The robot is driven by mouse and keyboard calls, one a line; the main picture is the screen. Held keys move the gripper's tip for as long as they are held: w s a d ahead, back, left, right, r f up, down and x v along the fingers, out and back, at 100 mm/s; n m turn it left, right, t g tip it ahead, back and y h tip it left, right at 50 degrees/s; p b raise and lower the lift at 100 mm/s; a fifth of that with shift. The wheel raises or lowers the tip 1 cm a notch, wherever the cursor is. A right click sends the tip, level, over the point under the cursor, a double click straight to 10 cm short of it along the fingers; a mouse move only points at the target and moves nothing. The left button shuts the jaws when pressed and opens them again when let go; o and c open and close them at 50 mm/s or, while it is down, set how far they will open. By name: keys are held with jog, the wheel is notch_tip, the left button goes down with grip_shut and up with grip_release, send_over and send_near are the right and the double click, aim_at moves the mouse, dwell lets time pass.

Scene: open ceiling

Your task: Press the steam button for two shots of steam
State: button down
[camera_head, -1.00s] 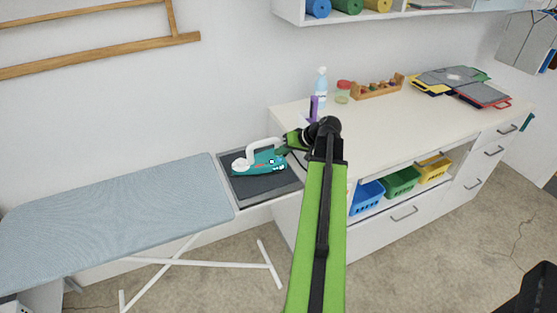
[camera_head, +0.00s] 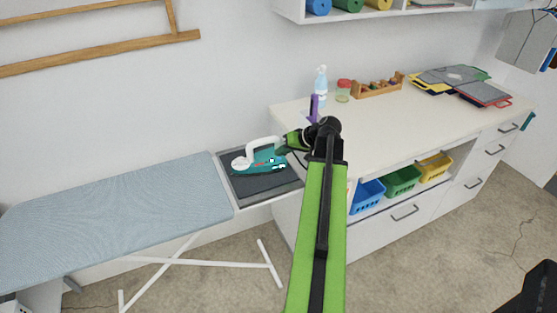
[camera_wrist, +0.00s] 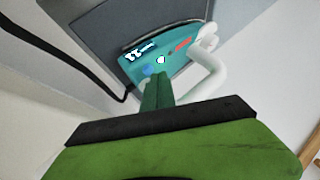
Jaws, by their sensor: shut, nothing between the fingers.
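A teal iron with a white handle (camera_head: 262,160) lies on the dark rest at the end of the ironing board. In the wrist view its teal body (camera_wrist: 172,50) shows a blue round button (camera_wrist: 147,70), a white round spot (camera_wrist: 161,60) and a red mark. My gripper (camera_head: 283,150) is at the right end of the iron, close to its top. In the wrist view the shut, empty fingertips (camera_wrist: 157,80) point at the teal body just beside the blue button. Whether they touch it I cannot tell. The fingers hide part of the iron's near side.
The blue-grey ironing board (camera_head: 110,220) stretches left. The white counter (camera_head: 400,135) on the right holds a spray bottle (camera_head: 320,85), a jar, a wooden rack and folders. A black cord (camera_wrist: 70,60) runs beside the iron.

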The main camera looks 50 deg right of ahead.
jog(key=shift+f+b, duration=0.4)
dwell(0.6)
jog(key=shift+r, duration=0.1)
jog(key=shift+r+p, duration=0.8)
jog(key=shift+p, duration=0.1)
notch_tip(320, 180, up, 5)
jog(key=p, duration=0.5)
dwell(0.7)
